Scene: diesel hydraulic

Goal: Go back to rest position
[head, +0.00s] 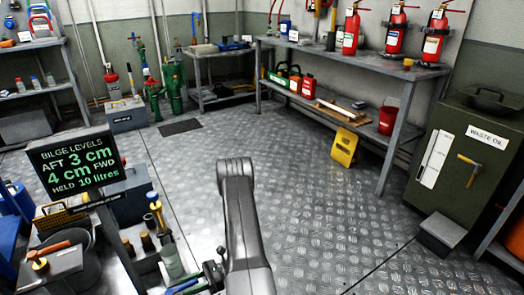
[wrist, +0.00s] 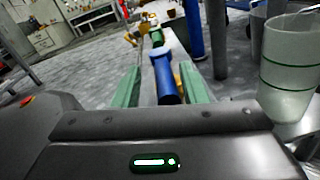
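My gripper (wrist: 165,85) shows in the wrist view as two green fingers standing apart. A blue cylindrical thing (wrist: 163,72) appears between them, with a visible gap on the left finger's side; I see no grip on it. A yellow and white part shows beyond the blue thing. In the head view my dark grey arm (head: 243,225) stands at the bottom middle. Green and blue strips show beside it at the bottom edge, too small to tell apart clearly.
A clear container with green lines (wrist: 290,70) stands close on the right. A cluttered bench with a bilge level sign (head: 72,166) is at left. A yellow floor sign (head: 344,147) and a waste oil cabinet (head: 465,165) are at right. The middle floor is clear.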

